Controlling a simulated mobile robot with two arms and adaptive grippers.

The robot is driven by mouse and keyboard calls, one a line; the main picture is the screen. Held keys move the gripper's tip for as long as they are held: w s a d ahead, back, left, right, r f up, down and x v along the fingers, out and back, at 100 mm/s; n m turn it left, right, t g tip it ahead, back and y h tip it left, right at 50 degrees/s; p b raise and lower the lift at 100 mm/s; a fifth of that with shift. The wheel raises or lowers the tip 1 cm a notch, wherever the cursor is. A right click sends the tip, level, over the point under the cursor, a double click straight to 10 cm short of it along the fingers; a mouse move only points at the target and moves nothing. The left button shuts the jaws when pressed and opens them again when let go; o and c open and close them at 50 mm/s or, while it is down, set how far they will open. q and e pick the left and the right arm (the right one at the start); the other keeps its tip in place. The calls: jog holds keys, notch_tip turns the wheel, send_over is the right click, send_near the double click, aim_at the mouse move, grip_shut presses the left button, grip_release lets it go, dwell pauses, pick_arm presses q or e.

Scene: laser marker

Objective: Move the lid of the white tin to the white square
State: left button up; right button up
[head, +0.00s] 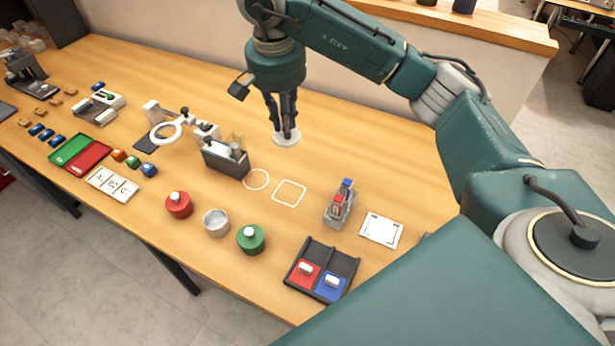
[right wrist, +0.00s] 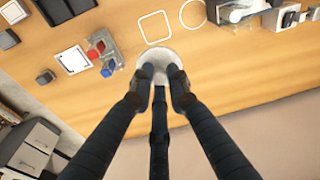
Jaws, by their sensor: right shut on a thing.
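My right gripper (head: 286,131) is shut on a round white lid (head: 286,141) and holds it above the wooden table, up and left of the white square outline (head: 289,193) in the head view. The right wrist view shows the lid (right wrist: 158,57) between the fingertips, with the white square (right wrist: 156,27) just beyond it, bare. The white tin (head: 216,223) stands uncovered near the table's front edge, between the red tin (head: 178,205) and the green tin (head: 250,239), both with lids on. My left gripper is out of view.
A white circle outline (head: 256,179) lies left of the square, beside a dark holder (head: 226,159). A small device with red and blue parts (head: 339,204), a white card (head: 381,230) and a black divided tray (head: 320,270) are to the right. The table's back right is clear.

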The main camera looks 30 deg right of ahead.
aim_at(282, 138)
jog(key=f, duration=0.4)
jog(key=a+f+p, duration=0.1)
jog(key=f, duration=0.1)
jog(key=shift+f, duration=0.35)
jog(key=f+p, duration=0.2)
jog(key=f, duration=0.7)
jog(key=shift+d, duration=0.2)
notch_tip(282, 138, down, 4)
jog(key=shift+r+p, duration=0.2)
jog(key=shift+p, duration=0.6)
jog(key=shift+f, duration=0.3)
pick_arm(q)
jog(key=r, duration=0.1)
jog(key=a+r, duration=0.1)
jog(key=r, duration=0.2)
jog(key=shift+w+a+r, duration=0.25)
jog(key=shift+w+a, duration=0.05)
pick_arm(e)
jog(key=shift+f, duration=0.2)
jog(key=o, duration=0.9)
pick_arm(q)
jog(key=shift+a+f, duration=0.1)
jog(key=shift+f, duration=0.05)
